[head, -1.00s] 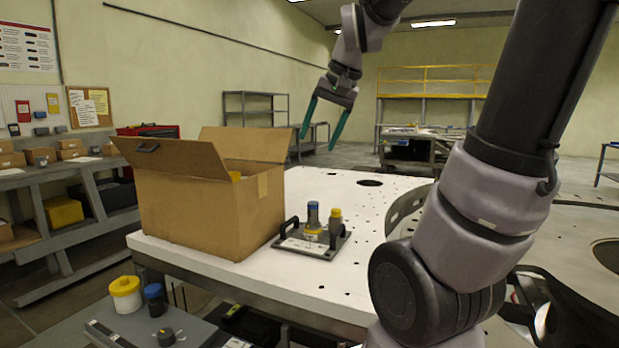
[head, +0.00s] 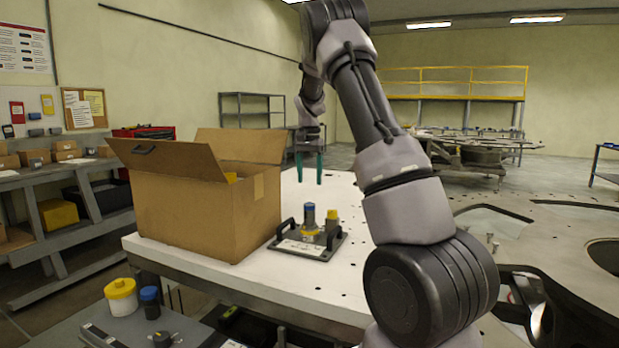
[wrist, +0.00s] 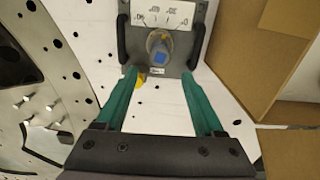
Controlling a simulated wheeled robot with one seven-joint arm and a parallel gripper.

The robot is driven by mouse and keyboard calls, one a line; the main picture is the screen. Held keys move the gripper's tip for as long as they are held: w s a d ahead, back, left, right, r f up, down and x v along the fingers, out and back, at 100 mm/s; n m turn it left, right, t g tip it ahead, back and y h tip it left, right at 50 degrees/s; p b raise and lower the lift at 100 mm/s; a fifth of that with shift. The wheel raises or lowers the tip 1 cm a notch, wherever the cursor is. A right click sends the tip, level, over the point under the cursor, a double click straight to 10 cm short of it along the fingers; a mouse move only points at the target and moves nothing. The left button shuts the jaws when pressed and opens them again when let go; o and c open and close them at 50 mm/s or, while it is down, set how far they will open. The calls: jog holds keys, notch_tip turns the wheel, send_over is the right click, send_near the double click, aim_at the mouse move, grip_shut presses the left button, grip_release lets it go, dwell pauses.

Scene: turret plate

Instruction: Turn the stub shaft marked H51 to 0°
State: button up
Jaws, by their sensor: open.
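A dark square plate (head: 289,246) with two black handles and a white label lies on the white table. Two posts stand up from it: a taller grey shaft with a blue top (head: 309,216) and a shorter one with a yellow top (head: 332,217). I cannot read an H51 mark. In the wrist view the blue-topped shaft (wrist: 159,55) stands in front of a white dial label (wrist: 163,15), and a bit of yellow shows below it. My gripper (head: 310,182) is open and empty, pointing down above the plate; its green fingers (wrist: 160,84) frame the space near the shaft.
An open cardboard box (head: 205,212) stands close to the left of the plate. The white table (head: 330,292) has small holes and free room in front. A lower cart (head: 190,328) with yellow and blue-capped containers is at the front left.

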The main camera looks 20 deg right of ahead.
aim_at(310, 204)
jog(key=shift+w+f, duration=0.1)
jog(key=shift+f, duration=4.55)
jog(key=c, duration=1.1)
jog(key=shift+o, duration=0.2)
jog(key=m, duration=0.6)
jog(key=o, duration=1.1)
jog(key=shift+c, duration=0.2)
